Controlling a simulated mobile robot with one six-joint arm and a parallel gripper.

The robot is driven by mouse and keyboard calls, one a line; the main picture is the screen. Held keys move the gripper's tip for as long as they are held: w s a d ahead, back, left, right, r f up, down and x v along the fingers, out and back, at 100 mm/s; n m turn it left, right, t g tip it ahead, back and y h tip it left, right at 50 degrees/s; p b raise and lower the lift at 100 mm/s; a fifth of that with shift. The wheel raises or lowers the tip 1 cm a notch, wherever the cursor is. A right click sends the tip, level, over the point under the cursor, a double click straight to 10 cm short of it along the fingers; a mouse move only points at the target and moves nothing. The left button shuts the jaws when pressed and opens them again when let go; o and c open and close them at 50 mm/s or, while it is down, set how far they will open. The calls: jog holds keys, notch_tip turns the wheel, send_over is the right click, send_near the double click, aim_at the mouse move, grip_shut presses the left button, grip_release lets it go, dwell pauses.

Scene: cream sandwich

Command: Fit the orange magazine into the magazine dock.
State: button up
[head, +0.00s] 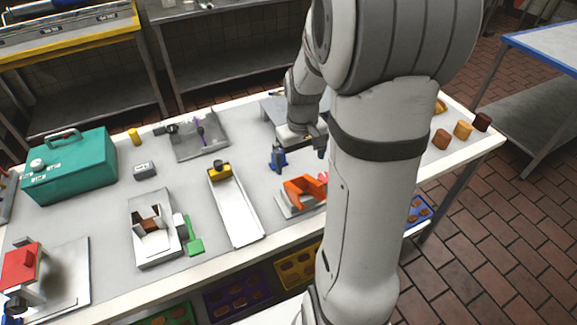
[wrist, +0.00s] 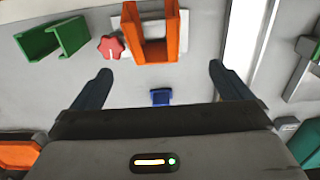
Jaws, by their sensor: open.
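The orange magazine (head: 303,190) looks like an open U-shaped channel. It sits on a grey base plate (head: 287,209), which I take for the magazine dock, left of my arm. In the wrist view the orange channel (wrist: 151,50) is at the top centre, beyond my fingertips. I cannot tell whether it is seated or only resting there. A red knob (wrist: 110,46) is beside it. My gripper (wrist: 160,67) is open and empty, apart from the channel. In the head view my gripper (head: 318,146) is partly hidden by my arm.
A green channel (wrist: 52,40) lies left of the knob. A long white tray (head: 235,208) is left of the dock. A teal case (head: 70,168) stands at far left.

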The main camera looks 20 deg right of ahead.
aim_at(303, 177)
jog(key=shift+s+d+f+p, duration=0.15)
jog(key=shift+f+p, duration=0.15)
jog(key=shift+f, duration=1.1)
jog(key=shift+w+d+f+p, duration=0.1)
jog(key=shift+d+f+p, duration=0.2)
jog(key=shift+f, duration=1.05)
jog(key=shift+s+d+f+p, duration=0.1)
jog(key=shift+f+p, duration=0.25)
jog(key=shift+f, duration=1.05)
jog(key=c, duration=1.6)
jog(key=shift+o, duration=0.2)
jog(key=shift+r, duration=0.15)
